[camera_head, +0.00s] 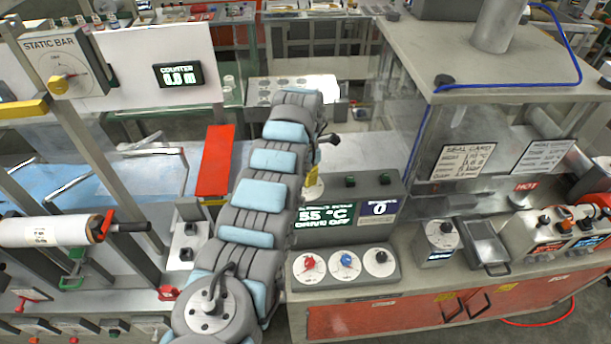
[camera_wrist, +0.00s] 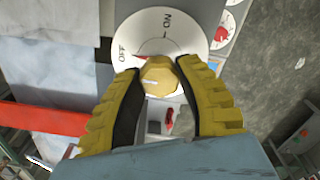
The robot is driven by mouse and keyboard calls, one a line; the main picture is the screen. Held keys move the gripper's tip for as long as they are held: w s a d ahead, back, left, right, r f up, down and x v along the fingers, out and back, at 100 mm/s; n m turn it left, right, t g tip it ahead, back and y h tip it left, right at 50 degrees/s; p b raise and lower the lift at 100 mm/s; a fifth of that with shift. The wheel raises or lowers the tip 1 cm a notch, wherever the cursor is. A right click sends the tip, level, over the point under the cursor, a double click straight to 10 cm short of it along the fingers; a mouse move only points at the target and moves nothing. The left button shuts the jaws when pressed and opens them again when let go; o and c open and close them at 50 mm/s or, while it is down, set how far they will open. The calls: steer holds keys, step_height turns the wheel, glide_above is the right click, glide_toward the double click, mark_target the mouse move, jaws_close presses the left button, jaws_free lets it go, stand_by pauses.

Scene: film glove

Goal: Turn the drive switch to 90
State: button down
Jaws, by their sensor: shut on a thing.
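In the wrist view the drive switch is a yellow faceted knob (camera_wrist: 160,80) on a white round dial (camera_wrist: 160,28) marked OFF and ON. A red pointer beside the knob lies toward the OFF mark. My gripper (camera_wrist: 159,70) has its two yellow ribbed fingers closed on the knob from both sides. In the head view my arm hides most of the gripper and switch; a sliver of a pale round dial (camera_head: 314,189) shows at the arm's right edge. The control panel's screen (camera_head: 326,217) there reads 55 °C and DRIVE OFF.
A panel with three small dials (camera_head: 346,262) stands right of my arm. A red bar (camera_head: 215,160) is left of it. A static bar box (camera_head: 62,62) and a counter (camera_head: 178,74) reading 0.0 are at the upper left. Clear panels stand at the right.

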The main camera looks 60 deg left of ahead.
steer(key=shift+f+m, duration=0.15)
steer(key=shift+m, duration=0.15)
steer(key=m+b, duration=0.3)
steer(key=b, duration=0.1)
steer(key=shift+f+m, duration=0.15)
steer(key=shift+m, duration=0.25)
steer(key=m+b, duration=0.4)
steer(key=shift+b, duration=0.3)
steer(key=m, duration=0.2)
steer(key=m+b, duration=0.1)
steer(key=shift+a+r+m, duration=0.1)
steer(key=shift+r+m, duration=0.1)
steer(key=shift+m, duration=0.2)
steer(key=m, duration=0.5)
steer(key=shift+m+b, duration=0.3)
steer(key=shift+b, duration=0.1)
steer(key=c, duration=0.6)
jaws_free()
